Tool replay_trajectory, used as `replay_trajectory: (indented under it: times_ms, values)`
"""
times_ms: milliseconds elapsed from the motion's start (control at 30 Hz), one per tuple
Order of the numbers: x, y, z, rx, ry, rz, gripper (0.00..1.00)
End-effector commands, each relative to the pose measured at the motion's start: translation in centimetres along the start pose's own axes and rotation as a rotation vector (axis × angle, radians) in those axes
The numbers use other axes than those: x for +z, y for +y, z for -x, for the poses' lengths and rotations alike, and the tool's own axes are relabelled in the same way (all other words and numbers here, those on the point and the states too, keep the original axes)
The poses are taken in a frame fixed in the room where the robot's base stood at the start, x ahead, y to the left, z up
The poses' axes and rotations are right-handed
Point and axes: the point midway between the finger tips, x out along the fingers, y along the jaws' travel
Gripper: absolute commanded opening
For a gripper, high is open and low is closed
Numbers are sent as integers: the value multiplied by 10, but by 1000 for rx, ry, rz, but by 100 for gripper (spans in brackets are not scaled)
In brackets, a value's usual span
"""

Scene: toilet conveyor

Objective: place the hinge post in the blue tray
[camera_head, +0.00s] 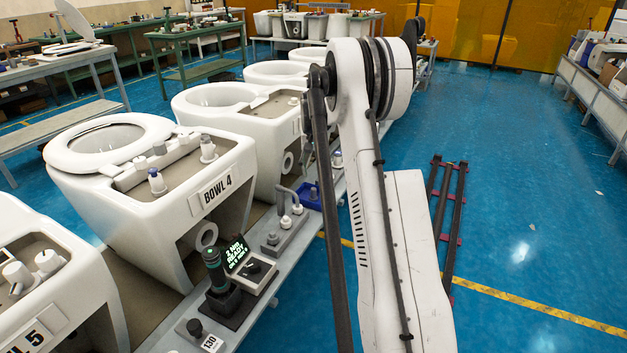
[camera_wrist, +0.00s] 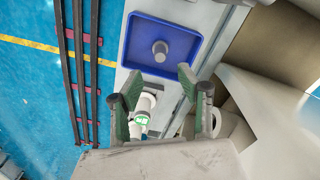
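The blue tray (camera_wrist: 137,46) lies on the grey ledge in the wrist view, and part of it shows in the head view (camera_head: 307,203). A short grey cylindrical post (camera_wrist: 160,50), seen from above, stands in the middle of the tray; it looks like the hinge post. My gripper (camera_wrist: 158,85) is open, its two green-padded fingers spread apart just below the tray's near edge in the wrist view. The fingers do not touch the post. In the head view my arm hides most of the gripper.
A white item with a green label (camera_wrist: 141,118) shows between my fingers, lower down. Toilet bowl 4 (camera_head: 215,185) carries several small posts on its deck. A readout box (camera_head: 245,265) stands on the ledge. Dark rails (camera_head: 455,215) lie on the open blue floor.

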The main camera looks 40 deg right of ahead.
Motion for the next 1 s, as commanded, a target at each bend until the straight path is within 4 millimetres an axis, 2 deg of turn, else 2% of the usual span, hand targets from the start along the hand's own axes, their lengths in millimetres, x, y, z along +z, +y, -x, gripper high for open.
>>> replay_trajectory:
  times_ms: [33,133,367,467,667,800,1000]
  values:
    - [0,0,11,0,0,0,37]
    - [0,0,26,0,0,0,37]
    - [1,-1,43,0,2,2,37]
    - [9,-9,54,-2,12,16,37]
    - [50,-43,101,-12,68,83,37]
    - [89,-68,135,-23,116,141,37]
    - [151,-96,174,-41,185,222,37]
